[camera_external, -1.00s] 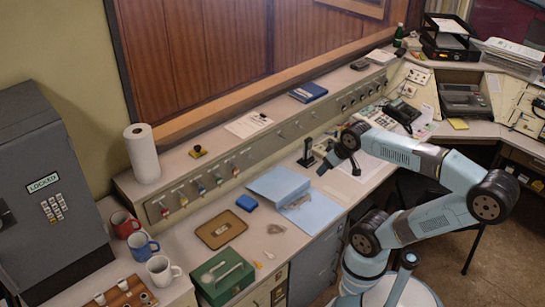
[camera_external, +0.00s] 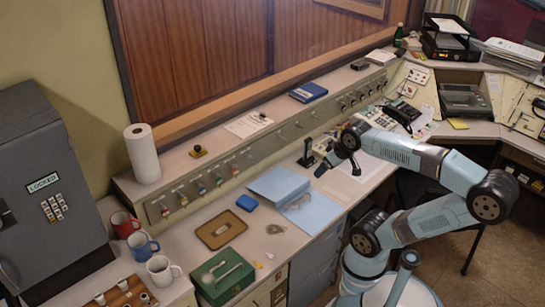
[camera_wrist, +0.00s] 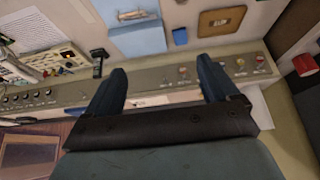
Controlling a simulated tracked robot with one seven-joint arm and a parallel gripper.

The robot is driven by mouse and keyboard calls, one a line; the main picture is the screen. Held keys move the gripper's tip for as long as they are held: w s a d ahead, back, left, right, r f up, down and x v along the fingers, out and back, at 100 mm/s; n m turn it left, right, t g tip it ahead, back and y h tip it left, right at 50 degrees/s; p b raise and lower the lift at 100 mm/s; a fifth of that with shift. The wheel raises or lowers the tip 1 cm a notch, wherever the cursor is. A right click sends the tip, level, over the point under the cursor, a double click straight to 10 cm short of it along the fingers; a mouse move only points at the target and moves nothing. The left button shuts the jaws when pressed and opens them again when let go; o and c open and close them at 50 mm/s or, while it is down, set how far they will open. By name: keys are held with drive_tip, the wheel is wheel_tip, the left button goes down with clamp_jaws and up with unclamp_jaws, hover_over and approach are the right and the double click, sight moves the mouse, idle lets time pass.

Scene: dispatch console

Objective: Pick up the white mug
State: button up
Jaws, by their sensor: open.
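The white mug (camera_external: 163,271) stands upright on the desk at the lower left in the external view, in a row with a blue mug (camera_external: 143,246) and a red mug (camera_external: 124,224). My gripper (camera_external: 319,173) is far to the right of the mug, above the desk near the light blue folder. In the wrist view my gripper (camera_wrist: 160,85) shows two dark fingers spread wide with nothing between them. The red mug shows at the right edge of the wrist view (camera_wrist: 305,65). I cannot make out the white mug there.
A green box (camera_external: 222,276) stands right of the white mug. A wooden tray (camera_external: 121,294) with small cups lies in front of it. A grey locked cabinet (camera_external: 45,195) stands to the left. A blue folder (camera_external: 312,213) and a brown board (camera_external: 221,233) lie on the desk.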

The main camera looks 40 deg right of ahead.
drive_tip(key=shift+o, duration=0.9)
